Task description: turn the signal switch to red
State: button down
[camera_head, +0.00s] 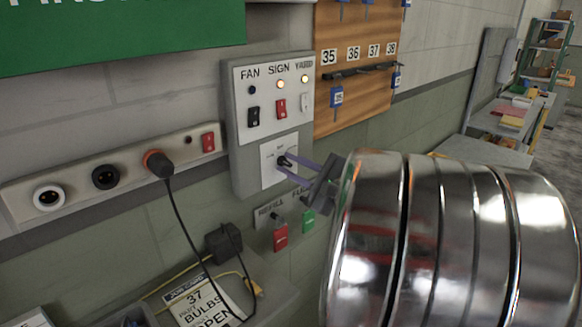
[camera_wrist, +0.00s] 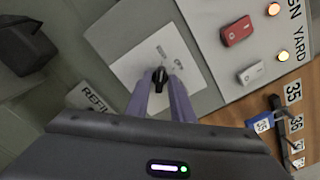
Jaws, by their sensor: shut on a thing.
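The signal switch is a small black rotary knob (camera_wrist: 160,76) on a white plate (camera_wrist: 130,62) at the bottom of a grey control box. In the head view the knob (camera_head: 284,161) is partly hidden by my fingers. My gripper (camera_wrist: 163,88) has its two purple fingers closed around the knob, one on each side. It also shows in the head view (camera_head: 287,166), reaching in from the right. The small marks on the plate are too blurred to read, so I cannot tell which one the knob points to.
Above the knob are FAN, SIGN and YARD rocker switches (camera_head: 280,107) with two lit lamps. A socket strip (camera_head: 120,172) with a plugged black cable is on the left. A wooden key board (camera_head: 355,80) is on the right. Red and green tags (camera_head: 280,236) hang below.

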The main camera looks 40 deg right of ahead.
jog(key=shift+a+n, duration=0.15)
jog(key=shift+n, duration=0.15)
jog(key=c, duration=1.8)
grip_release()
jog(key=shift+c, duration=0.2)
jog(key=shift+s, duration=0.15)
jog(key=shift+s, duration=0.5)
jog(key=s, duration=1.2)
jog(key=shift+s+d, duration=0.25)
jog(key=shift+s, duration=0.05)
jog(key=shift+w+a+f, duration=0.1)
